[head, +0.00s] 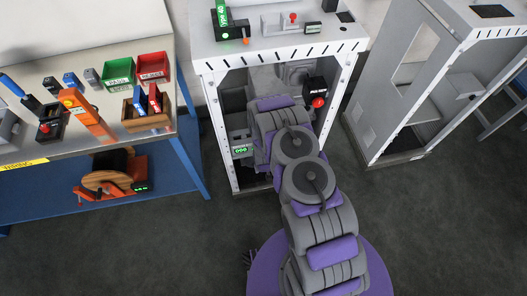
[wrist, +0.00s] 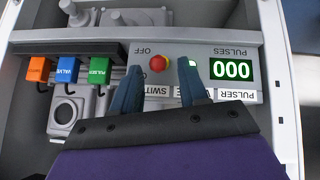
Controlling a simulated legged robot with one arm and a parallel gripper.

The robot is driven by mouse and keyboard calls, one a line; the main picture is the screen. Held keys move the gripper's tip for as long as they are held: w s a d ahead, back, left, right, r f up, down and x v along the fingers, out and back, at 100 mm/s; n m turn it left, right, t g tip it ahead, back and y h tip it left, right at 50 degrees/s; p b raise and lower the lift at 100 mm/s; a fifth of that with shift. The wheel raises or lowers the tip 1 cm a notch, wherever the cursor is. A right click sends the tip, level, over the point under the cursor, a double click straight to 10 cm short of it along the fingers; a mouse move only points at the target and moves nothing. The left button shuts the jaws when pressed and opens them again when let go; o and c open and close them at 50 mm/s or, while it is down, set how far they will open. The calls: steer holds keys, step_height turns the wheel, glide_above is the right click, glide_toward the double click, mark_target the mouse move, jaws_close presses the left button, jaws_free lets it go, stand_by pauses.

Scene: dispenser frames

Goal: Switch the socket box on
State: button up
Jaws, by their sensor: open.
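The socket box (wrist: 232,53) is a light grey panel inside the white frame, seen upside down in the wrist view. My gripper (wrist: 159,67) is open, one finger on each side of the red knob. I cannot tell whether a finger touches it. In the head view, part of the box with a green display (head: 242,150) shows left of my arm; my gripper is hidden there.
Orange (wrist: 39,70), blue (wrist: 67,71) and green (wrist: 99,71) plugs sit in a black rack close to the left finger. The white frame (head: 222,130) encloses my arm on both sides. A black box with a red button (head: 318,102) is at its right post.

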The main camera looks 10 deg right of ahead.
steer(key=p+v, duration=0.2)
steer(key=v, duration=1.3)
steer(key=s+a+r+m+g+y, duration=0.1)
steer(key=s+r+g, duration=0.2)
steer(key=r, duration=1)
steer(key=s+r+g+y, duration=0.1)
steer(key=s+r+g, duration=0.15)
steer(key=r, duration=0.95)
steer(key=s+d+r+g, duration=0.1)
steer(key=s+r+g, duration=0.1)
steer(key=s+r, duration=0.7)
steer(key=s+d+r+g, duration=0.1)
steer(key=s+r+g, duration=0.1)
steer(key=s+r, duration=0.7)
steer(key=s, duration=0.8)
steer(key=shift+d+m+h, duration=0.4)
steer(key=shift+s+r, duration=0.1)
steer(key=shift+s, duration=0.05)
